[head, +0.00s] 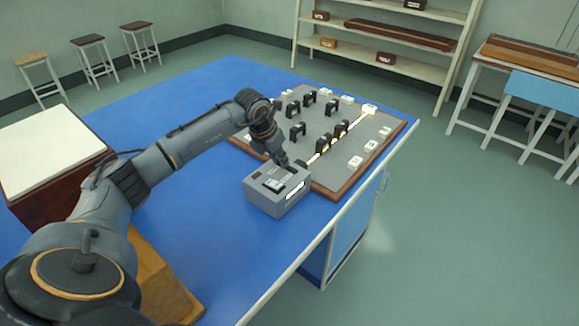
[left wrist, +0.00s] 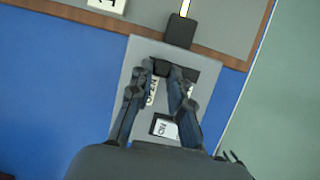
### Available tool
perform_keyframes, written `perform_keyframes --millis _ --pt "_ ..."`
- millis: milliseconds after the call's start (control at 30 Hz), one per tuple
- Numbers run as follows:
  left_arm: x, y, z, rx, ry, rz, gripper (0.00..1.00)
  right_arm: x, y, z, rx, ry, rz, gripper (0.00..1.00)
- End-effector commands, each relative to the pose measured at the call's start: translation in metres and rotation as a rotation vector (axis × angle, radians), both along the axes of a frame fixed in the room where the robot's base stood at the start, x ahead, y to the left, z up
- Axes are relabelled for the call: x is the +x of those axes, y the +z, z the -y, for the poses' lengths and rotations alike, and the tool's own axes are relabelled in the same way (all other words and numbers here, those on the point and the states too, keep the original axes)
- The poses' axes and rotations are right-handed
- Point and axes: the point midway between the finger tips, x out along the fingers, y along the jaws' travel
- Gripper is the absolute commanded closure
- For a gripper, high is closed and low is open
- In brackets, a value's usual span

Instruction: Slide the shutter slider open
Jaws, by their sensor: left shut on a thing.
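The grey box (head: 262,203) with the shutter stands on the blue bench at the near edge of the optics board. In the left wrist view the box top (left wrist: 124,78) shows a white label reading "OPEN" (left wrist: 152,93) beside a dark slot. My left gripper (left wrist: 162,71) is over this top with its fingers shut on the small dark shutter slider (left wrist: 161,67). The fingers hide most of the slider and part of the slot. In the head view the left gripper (head: 285,161) reaches the far side of the box top. My right gripper is not in view.
The wood-edged grey board (head: 345,185) holds several black mounts and white labels, with a bright beam line running towards the box. A cream-topped box (head: 45,145) stands at the left. The bench's right edge (head: 330,232) is close to the box.

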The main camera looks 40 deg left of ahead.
Motion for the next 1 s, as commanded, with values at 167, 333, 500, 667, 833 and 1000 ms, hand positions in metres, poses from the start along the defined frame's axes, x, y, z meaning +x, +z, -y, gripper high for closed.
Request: perform_keyframes --millis 167,333,500,667,833,1000 --pt "0.001 0.001 -0.008 -0.003 0.0 0.003 1.0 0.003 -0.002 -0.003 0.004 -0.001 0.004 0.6" --pt "0.001 0.001 -0.008 -0.002 0.001 0.004 1.0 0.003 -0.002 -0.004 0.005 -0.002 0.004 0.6" --pt "0.001 0.002 -0.008 -0.003 0.001 0.004 0.58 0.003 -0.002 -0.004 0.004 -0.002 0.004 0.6" --pt "0.001 0.001 -0.006 -0.004 -0.001 0.003 0.58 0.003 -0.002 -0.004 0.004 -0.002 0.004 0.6" --pt "0.0 0.004 -0.006 -0.005 -0.002 0.004 0.58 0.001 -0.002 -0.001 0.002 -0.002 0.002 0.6" --pt "-0.009 0.027 -0.008 -0.003 -0.003 0.006 0.58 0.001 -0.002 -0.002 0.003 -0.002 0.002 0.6"
